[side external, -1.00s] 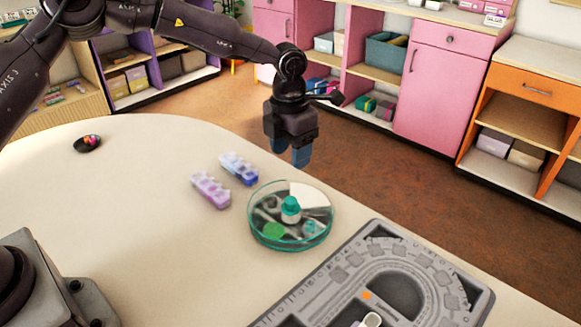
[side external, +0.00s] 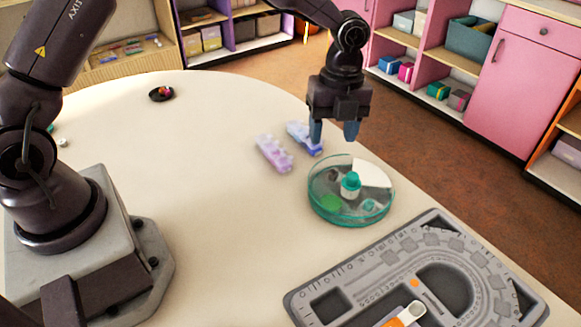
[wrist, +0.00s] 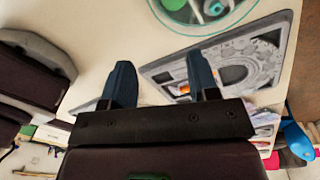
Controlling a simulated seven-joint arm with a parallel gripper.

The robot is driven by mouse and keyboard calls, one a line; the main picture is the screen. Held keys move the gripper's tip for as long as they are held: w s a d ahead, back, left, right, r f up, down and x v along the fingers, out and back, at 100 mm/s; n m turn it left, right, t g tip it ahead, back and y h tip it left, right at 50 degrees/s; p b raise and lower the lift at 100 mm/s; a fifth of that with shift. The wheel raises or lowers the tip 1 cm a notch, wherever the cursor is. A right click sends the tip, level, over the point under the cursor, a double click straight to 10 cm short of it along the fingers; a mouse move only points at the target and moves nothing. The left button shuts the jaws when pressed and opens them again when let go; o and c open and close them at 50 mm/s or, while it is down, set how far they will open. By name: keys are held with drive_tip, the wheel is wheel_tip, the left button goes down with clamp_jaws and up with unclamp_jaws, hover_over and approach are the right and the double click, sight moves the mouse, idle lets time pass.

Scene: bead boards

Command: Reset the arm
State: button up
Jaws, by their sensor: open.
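My gripper (side external: 333,131) hangs in the air, open, with its two blue fingers apart and nothing between them. In the side external view it appears over the far edge of the table, above and behind the round dish. In the wrist view the two fingers (wrist: 160,85) point toward the table, with the bead board (wrist: 235,65) beyond them. The grey bead board (side external: 350,275) lies flat at the near right of the table. The clear green-rimmed dish (side external: 325,212) holds a small teal-capped bottle (side external: 350,186) and other small items.
A pink pill box (side external: 274,153) and a blue one (side external: 304,139) lie left of the dish. An orange-and-white tool (side external: 405,314) lies on the board. The table's middle left is clear. Shelves stand behind.

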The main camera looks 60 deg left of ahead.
drive_tip(key=s+a+r+n+t, duration=0.3)
drive_tip(key=s+r+n, duration=0.5)
drive_tip(key=s+n, duration=0.3)
drive_tip(key=s+a+r+n+t, duration=0.3)
drive_tip(key=s+a+r+n, duration=0.2)
drive_tip(key=s+r+n, duration=0.4)
drive_tip(key=s+n, duration=0.3)
drive_tip(key=s, duration=0.1)
drive_tip(key=shift+a+r+t, duration=0.2)
drive_tip(key=shift+a+t, duration=0.1)
drive_tip(key=shift+a, duration=0.1)
